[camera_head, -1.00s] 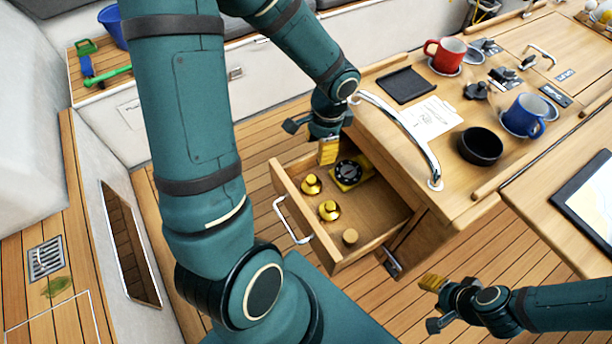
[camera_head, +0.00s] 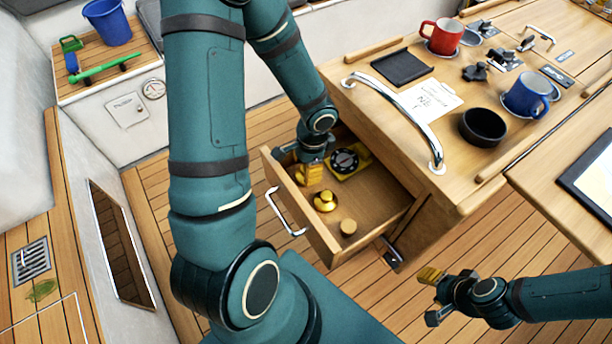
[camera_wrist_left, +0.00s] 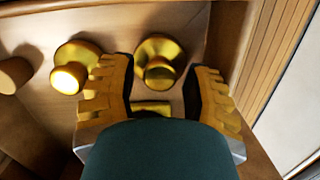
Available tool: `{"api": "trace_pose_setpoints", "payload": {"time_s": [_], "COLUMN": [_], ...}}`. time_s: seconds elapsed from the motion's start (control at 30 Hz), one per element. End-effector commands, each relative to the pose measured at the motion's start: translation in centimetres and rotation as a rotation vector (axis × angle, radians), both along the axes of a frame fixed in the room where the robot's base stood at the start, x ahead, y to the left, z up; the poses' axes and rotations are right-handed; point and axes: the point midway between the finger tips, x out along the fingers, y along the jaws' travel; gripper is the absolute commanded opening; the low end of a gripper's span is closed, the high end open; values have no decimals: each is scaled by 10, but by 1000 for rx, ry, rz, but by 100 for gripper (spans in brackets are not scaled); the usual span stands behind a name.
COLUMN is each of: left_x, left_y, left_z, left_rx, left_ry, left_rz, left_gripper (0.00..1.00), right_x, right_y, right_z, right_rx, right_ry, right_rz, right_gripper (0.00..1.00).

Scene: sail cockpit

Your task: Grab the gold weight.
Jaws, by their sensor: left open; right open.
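Two gold knobbed weights lie in the open drawer. One gold weight (camera_head: 325,201) shows in the head view, and in the left wrist view it appears to be the left one (camera_wrist_left: 76,67). The other gold weight (camera_wrist_left: 158,62) shows between and just beyond my left fingers in the wrist view; in the head view my gripper mostly hides it. My left gripper (camera_head: 310,175) is open and points down into the drawer above this weight; contact cannot be told. My right gripper (camera_head: 432,297) is open and empty, right of the drawer.
The drawer (camera_head: 296,217) also holds a yellow block with a black dial (camera_head: 347,162) and a small wooden cylinder (camera_head: 348,227). The drawer walls stand close around my left gripper. The counter above carries a black bowl (camera_head: 483,126), mugs and a metal rail (camera_head: 410,115).

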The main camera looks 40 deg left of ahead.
Motion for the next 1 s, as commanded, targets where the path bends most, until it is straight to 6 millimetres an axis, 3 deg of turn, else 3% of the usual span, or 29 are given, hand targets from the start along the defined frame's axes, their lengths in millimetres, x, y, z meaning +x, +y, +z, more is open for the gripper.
{"api": "trace_pose_setpoints", "payload": {"time_s": [0.1, 0.37, 0.5, 0.83, 1.0], "left_x": [-1, -1, -1, 0, 0], "left_y": [0, 1, 1, 1, 1], "left_z": [-9, -9, -9, -7, 13], "left_rx": [-1, 0, 0, 0, 1], "left_ry": [0, -1, -1, -2, -4], "left_rz": [0, 1, 1, 1, 2], "left_gripper": [49, 48, 0, 0, 0], "right_x": [1, 1, 1, 1, -1], "right_y": [0, 0, 0, 0, 0], "right_z": [-4, -3, -3, -2, 7], "right_rx": [0, 0, 0, 0, 0], "right_ry": [-2, -2, -2, -2, 1], "right_rz": [-1, -1, -1, -1, 0], "right_gripper": [47, 47, 47, 47, 47]}}
